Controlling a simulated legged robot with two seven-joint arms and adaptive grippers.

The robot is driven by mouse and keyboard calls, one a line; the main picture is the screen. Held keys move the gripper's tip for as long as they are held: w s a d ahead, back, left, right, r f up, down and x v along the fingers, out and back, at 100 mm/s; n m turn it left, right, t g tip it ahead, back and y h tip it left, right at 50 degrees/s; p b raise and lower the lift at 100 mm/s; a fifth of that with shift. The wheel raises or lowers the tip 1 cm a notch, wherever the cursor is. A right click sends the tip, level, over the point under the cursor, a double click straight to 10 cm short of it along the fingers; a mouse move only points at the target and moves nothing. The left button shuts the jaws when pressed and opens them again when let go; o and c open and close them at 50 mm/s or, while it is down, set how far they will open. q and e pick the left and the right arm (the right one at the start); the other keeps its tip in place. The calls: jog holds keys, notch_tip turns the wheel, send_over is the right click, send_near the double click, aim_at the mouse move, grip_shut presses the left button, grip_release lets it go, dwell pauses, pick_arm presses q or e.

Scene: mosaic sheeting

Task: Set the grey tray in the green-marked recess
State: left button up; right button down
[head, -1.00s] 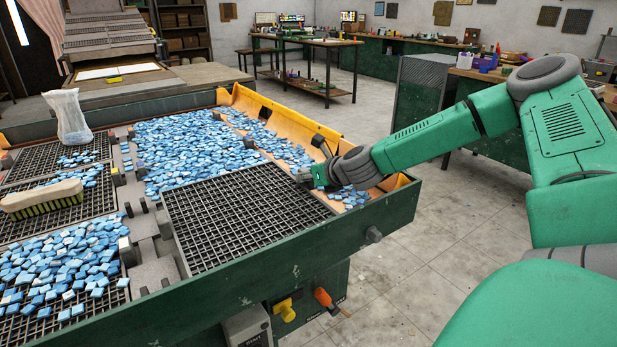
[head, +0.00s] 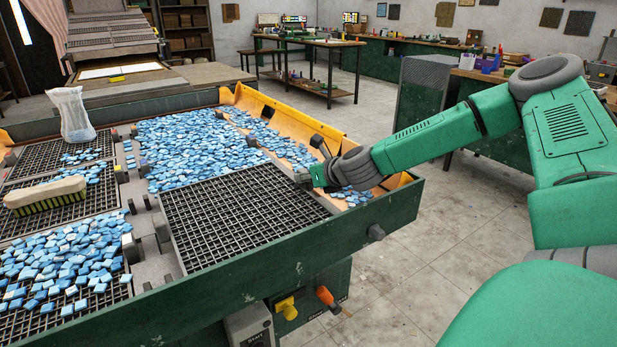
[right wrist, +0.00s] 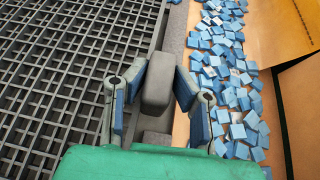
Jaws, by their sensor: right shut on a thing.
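A dark grey grid tray (head: 240,215) lies at the front right of the green-sided table. It also shows at the left of the right wrist view (right wrist: 60,80). My right gripper (head: 303,179) is at the tray's right edge. In the right wrist view its fingers (right wrist: 160,78) are shut on a grey block (right wrist: 157,85) beside the grid; whether the block is part of the tray is hard to tell. I cannot make out a green-marked recess. My left gripper is not in view.
Blue tiles (head: 195,145) cover the middle of the table and lie along the orange chute (head: 290,122). Other grids at left carry tiles, a brush (head: 45,196) and a clear bag (head: 72,115). Grey blocks (head: 133,249) stand left of the tray.

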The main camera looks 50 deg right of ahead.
jog(key=shift+d+f, duration=0.1)
jog(key=shift+d, duration=0.1)
jog(key=shift+a+f+b, duration=0.2)
jog(key=shift+b, duration=0.1)
dwell(0.3)
jog(key=shift+d+f+b, duration=0.1)
jog(key=shift+f+b, duration=0.85)
jog(key=shift+f, duration=0.1)
jog(key=c, duration=1.3)
grip_release()
jog(key=shift+r, duration=0.1)
jog(key=shift+o, duration=0.2)
notch_tip(320, 180, up, 10)
jog(key=shift+f, duration=0.1)
